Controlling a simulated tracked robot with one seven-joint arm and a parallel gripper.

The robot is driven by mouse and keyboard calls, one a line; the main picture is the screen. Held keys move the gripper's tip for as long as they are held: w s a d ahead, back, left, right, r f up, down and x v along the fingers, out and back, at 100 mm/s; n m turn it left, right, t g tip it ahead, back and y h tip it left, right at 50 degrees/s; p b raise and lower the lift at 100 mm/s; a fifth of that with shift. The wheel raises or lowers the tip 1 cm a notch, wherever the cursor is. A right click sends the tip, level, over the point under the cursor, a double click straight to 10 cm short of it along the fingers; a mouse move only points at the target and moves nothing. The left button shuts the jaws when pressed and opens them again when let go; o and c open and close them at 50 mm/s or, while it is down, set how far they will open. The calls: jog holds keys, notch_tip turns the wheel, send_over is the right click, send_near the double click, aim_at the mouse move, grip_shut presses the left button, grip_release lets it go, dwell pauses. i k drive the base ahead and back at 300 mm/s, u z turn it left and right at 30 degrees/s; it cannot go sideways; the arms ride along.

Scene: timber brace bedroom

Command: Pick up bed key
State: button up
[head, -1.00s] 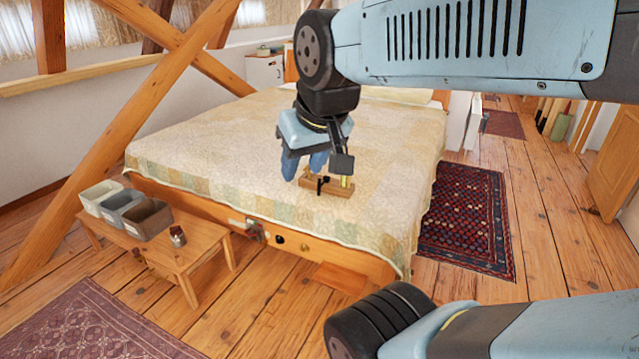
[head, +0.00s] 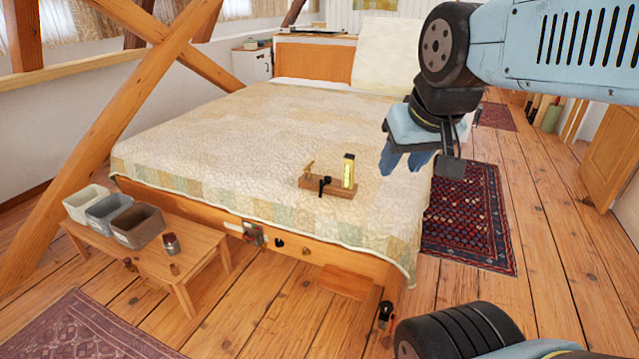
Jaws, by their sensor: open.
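A small wooden block (head: 313,182) lies on the bed cover near the foot end. A dark key-like piece (head: 324,186) shows at its front, with a small brass piece (head: 309,169) and a yellow upright piece (head: 348,172) at its ends. I cannot tell for sure which of these is the bed key. My gripper (head: 405,163) is open and empty, with blue fingers pointing down. In the picture it is right of the block, near the bed's right edge and apart from the block.
The bed (head: 230,130) fills the middle. A low wooden bench (head: 190,254) with several bins (head: 138,228) and a small jar (head: 171,245) stands at the front left. A small dark object (head: 385,313) is by the bed's front corner. A patterned rug (head: 470,225) lies at right.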

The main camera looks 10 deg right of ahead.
aim_at(327, 180)
jog(key=z, duration=0.1)
jog(key=i, duration=1)
jog(key=u, duration=0.1)
